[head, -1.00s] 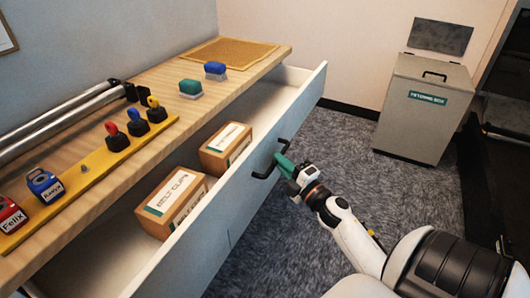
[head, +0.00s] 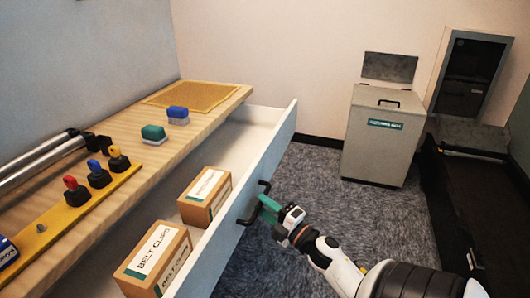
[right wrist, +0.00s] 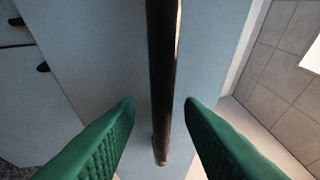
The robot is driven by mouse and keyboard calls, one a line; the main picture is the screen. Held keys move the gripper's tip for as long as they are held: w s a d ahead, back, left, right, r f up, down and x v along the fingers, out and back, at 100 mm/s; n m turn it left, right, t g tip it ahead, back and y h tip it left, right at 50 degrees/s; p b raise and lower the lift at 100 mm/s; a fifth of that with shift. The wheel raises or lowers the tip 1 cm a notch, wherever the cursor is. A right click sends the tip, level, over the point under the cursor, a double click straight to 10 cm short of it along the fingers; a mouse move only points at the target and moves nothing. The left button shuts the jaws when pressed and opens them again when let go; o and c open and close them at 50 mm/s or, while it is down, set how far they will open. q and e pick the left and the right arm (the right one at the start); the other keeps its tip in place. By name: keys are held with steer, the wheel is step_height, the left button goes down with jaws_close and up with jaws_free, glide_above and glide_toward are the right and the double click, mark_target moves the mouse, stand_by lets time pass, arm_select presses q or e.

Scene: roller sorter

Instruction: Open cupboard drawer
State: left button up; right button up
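The cupboard drawer (head: 276,155) under the wooden counter is pulled out, and its inside shows. Its dark bar handle (head: 249,217) is on the outer face of the drawer front. My right gripper (head: 266,206) is at this handle, with green fingers pointing toward the drawer front. In the right wrist view, the handle (right wrist: 163,60) runs between the two parted fingers (right wrist: 160,103), with a gap on each side. The gripper is open and not closed on the handle. My left gripper is not in view.
Two cardboard boxes, a nearer one (head: 150,262) and a farther one (head: 207,196), lie in the drawer. A grey bin (head: 375,150) stands beyond. Carpet (head: 330,205) right of the drawer is clear.

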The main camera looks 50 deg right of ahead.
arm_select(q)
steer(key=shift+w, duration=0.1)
arm_select(e)
steer(key=shift+s, duration=0.1)
